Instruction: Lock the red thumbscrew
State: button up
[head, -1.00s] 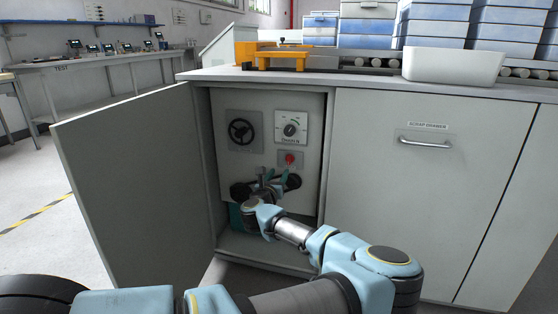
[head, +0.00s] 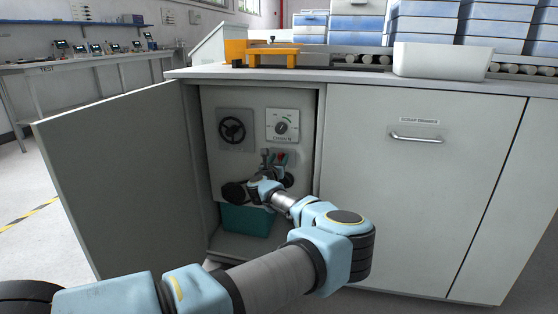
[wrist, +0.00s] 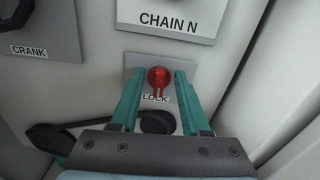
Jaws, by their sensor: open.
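The red thumbscrew (wrist: 158,78) sits on a small grey plate marked LOCK (wrist: 133,66) inside the open cabinet. It also shows small in the head view (head: 281,157). My gripper (wrist: 158,80) is open, with one green finger to the left and one to the right of the thumbscrew. From the wrist view I cannot tell whether the fingertips touch the plate or how far they reach past the red head. In the head view my gripper (head: 275,158) partly covers the plate.
Above is the CHAIN N dial panel (head: 283,125), with the CRANK handwheel (head: 232,130) to its left. A teal bin (head: 247,220) stands on the cabinet floor. The open door (head: 120,175) is at left.

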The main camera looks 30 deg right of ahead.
grip_shut()
dwell(0.3)
dwell(0.3)
